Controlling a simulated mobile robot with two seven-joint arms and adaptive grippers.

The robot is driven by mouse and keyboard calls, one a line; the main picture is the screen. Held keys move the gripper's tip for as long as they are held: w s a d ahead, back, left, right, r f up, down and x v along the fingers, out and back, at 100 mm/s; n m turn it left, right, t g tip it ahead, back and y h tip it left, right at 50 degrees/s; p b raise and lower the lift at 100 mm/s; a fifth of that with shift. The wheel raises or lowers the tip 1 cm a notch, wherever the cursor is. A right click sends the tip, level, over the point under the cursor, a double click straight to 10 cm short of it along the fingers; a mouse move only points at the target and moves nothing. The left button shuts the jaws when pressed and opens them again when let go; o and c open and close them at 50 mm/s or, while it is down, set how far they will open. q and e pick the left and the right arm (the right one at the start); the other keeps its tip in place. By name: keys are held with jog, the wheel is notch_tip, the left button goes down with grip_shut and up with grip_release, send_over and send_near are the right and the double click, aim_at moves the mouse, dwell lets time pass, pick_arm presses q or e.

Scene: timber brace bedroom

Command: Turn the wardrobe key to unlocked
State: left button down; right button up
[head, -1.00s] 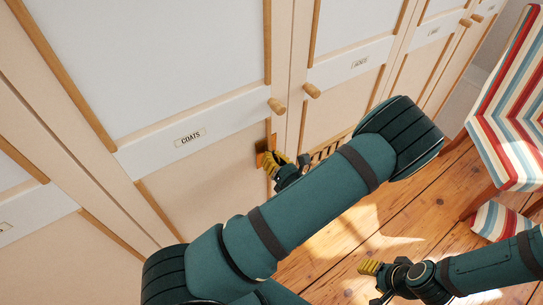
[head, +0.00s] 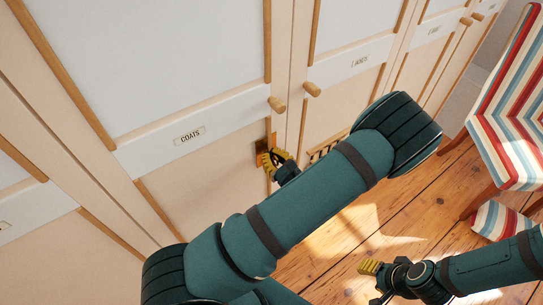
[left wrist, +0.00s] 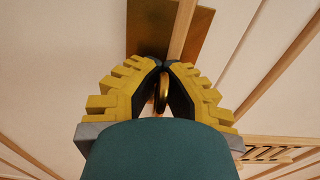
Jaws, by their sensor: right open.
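The wardrobe door labelled COATS (head: 200,165) has a brass lock plate (head: 261,146) near its edge, below a wooden knob. My left gripper (head: 268,159) is at this plate. In the left wrist view, the brass plate (left wrist: 198,32) is just beyond the fingertips. The yellow-padded fingers (left wrist: 164,68) come together around the brass key (left wrist: 163,93), whose rounded bow shows between them. The key's shaft and the keyhole are hidden, so I cannot tell its exact angle in the lock. My right gripper (head: 372,283) is open and empty over the floor at lower right.
Wooden knobs (head: 277,104) stick out from the doors above the lock. A slatted vent (head: 323,150) is partly behind my left arm. A striped chair (head: 510,110) stands at the right on the plank floor (head: 345,235), with a striped cushion-like thing below it.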

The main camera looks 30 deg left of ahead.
dwell(0.3)
pick_arm(q)
jog(key=c, duration=1.1)
grip_release()
jog(key=v, duration=1.2)
